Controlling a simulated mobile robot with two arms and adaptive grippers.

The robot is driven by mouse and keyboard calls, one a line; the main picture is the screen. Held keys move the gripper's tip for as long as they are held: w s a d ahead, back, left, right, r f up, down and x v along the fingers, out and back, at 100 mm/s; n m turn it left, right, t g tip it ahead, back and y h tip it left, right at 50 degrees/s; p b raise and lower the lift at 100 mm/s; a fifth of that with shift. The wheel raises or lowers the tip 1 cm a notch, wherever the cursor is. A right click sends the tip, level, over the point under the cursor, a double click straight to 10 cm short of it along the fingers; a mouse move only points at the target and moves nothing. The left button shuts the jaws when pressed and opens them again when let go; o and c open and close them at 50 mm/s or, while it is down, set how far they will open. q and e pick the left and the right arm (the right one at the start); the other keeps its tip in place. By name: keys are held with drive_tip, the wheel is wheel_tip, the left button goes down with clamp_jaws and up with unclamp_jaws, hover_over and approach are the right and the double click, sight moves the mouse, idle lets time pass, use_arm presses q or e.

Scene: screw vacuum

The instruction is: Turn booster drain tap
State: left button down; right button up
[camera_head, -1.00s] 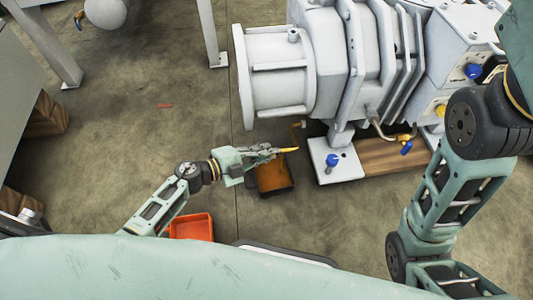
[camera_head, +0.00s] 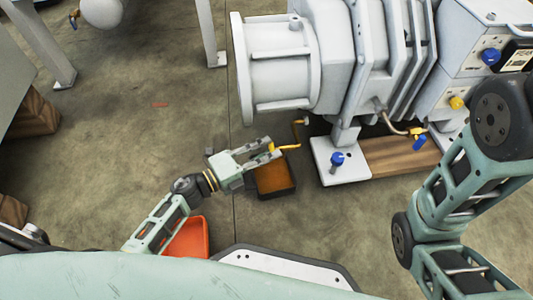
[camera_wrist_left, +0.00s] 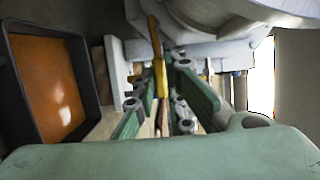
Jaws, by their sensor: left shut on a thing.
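The booster drain tap (camera_head: 290,147) is a small yellow piece at the lower end of a thin copper-coloured pipe, below the flanged end of the big grey machine (camera_head: 275,65). My left gripper (camera_head: 273,147) reaches it from the left, its fingers on either side of the yellow part and shut on it. In the left wrist view the yellow tap (camera_wrist_left: 159,65) runs as a narrow bar down between the green fingers (camera_wrist_left: 165,95); its lower end is partly hidden by them. My right arm stands at the right, its gripper out of view.
A black tray with brown-orange liquid (camera_head: 272,177) lies on the floor just under the tap; it also fills the left of the wrist view (camera_wrist_left: 45,85). A red bin (camera_head: 188,238) stands nearer me. A blue-handled valve (camera_head: 337,160) sits on the machine's foot.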

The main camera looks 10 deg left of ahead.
use_arm(q)
drive_tip(key=shift+f, duration=0.1)
idle(0.3)
drive_tip(key=c, duration=1.8)
unclamp_jaws()
drive_tip(key=shift+s, duration=0.1)
drive_tip(key=v, duration=1.2)
